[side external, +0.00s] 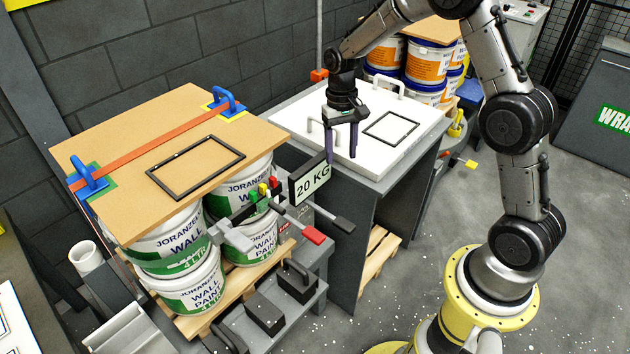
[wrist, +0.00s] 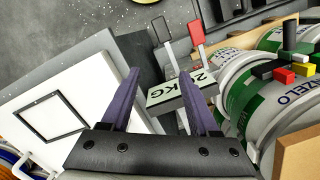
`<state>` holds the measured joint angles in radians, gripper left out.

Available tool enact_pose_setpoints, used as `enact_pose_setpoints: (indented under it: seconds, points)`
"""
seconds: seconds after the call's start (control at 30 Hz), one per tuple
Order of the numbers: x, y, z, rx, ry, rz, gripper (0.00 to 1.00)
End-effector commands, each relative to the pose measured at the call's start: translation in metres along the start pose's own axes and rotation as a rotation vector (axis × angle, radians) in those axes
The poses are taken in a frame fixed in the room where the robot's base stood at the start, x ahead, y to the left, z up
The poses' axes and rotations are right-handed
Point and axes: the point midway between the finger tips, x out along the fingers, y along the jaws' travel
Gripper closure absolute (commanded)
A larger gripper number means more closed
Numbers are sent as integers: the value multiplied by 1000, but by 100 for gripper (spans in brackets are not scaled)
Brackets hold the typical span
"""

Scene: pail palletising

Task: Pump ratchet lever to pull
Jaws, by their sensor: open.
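Two levers stick out beside the paint pallet: one with a red grip (side external: 312,235) and one with a black grip (side external: 344,224). I cannot tell for sure which is the ratchet lever. In the wrist view the red grip (wrist: 196,32) and black grip (wrist: 161,28) show beyond the fingers. An orange strap (side external: 150,145) runs over the wooden top board (side external: 95,125) between two blue handles. My gripper (side external: 341,150) is open and empty, pointing down near the white table's front edge, apart from both levers. Its purple fingers (wrist: 159,75) frame the 20 KG sign.
The 20 KG sign (side external: 310,184) stands between my gripper and the pails (side external: 250,240). Small coloured knobs (side external: 265,189) sit beside the pails. A black frame (side external: 391,128) lies on the white table (side external: 300,105). Orange-labelled pails (side external: 428,62) stand behind. Floor at the right is mostly clear.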

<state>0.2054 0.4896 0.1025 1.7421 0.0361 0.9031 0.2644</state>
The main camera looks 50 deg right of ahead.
Motion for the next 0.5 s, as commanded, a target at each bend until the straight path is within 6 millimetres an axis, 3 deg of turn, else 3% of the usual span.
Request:
enact_pose_setpoints:
  seconds: [0.03, 0.2, 0.5]
  points:
    - [-16, 0, 0, 0, 8, -2, 28]
    - [-59, 0, 5, 0, 7, -2, 0]
    - [-37, 30, -7, -19, 146, 19, 0]
